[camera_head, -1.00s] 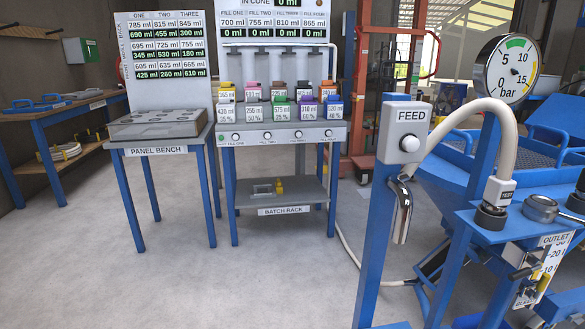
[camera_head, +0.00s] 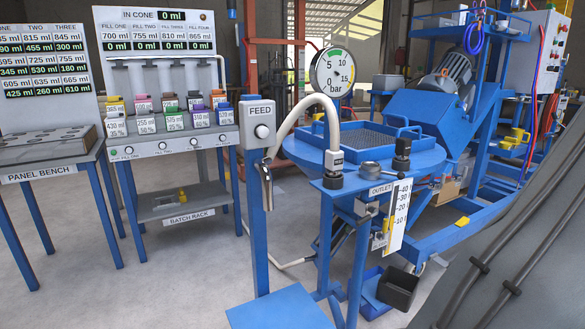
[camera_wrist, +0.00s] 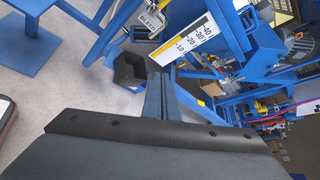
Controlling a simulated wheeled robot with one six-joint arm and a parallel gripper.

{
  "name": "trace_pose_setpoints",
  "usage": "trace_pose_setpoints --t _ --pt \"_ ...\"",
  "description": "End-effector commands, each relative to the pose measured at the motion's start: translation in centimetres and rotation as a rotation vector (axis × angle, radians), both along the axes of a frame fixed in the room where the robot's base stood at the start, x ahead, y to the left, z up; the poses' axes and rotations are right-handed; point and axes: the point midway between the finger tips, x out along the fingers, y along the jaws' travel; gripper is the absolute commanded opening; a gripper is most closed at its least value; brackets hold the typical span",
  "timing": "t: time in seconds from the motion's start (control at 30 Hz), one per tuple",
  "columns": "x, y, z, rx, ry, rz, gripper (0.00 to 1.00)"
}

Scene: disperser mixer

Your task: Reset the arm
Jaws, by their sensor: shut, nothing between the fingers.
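My gripper (camera_wrist: 160,84) shows in the wrist view as narrow fingers together in front of a dark bolted plate. It is shut and empty. Its tip points towards the area by the small black bin (camera_wrist: 130,68) and the blue frame. The gripper itself does not show in the head view. A grey part of my arm with dark cables fills the lower right of the head view.
The feed post (camera_head: 258,195), pressure gauge (camera_head: 332,73), outlet scale (camera_head: 398,216) and black bin (camera_head: 398,288) stand ahead. The panel bench (camera_head: 45,152) and batch rack (camera_head: 180,138) are at the left. Grey floor (camera_head: 170,270) is clear before them.

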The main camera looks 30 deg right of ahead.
Motion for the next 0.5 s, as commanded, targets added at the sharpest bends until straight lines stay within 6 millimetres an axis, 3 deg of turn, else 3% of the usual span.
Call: trace_pose_setpoints --t 0.27,0.5 --pt "3.6 2.0 0.8 -0.005 0.019 0.124 0.0" --pt "8.4 5.5 1.8 -0.012 0.048 0.3 0.0"
